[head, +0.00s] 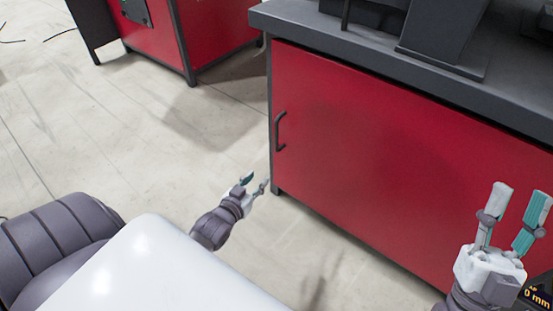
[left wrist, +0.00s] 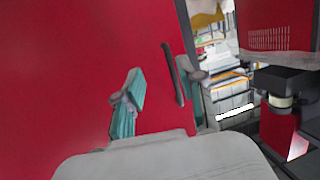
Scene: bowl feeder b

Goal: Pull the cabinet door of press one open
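The red cabinet door (head: 370,140) of the press is shut flat in its front. Its dark bar handle (head: 279,131) stands upright near the door's left edge. My left gripper (head: 257,181) is open and empty, lower in the picture than the handle and apart from it. In the left wrist view the handle (left wrist: 173,73) shows between the fingertips of my left gripper (left wrist: 163,85), closer to the right finger, against the red door (left wrist: 80,60). My right gripper (head: 518,204) is open and empty in front of the door's right part.
A dark grey worktop (head: 310,27) overhangs the cabinet and carries dark machine parts (head: 440,35). Another red cabinet (head: 212,25) stands at the back left. The pale floor (head: 130,130) left of the handle is clear apart from thin black cables (head: 60,34) far left.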

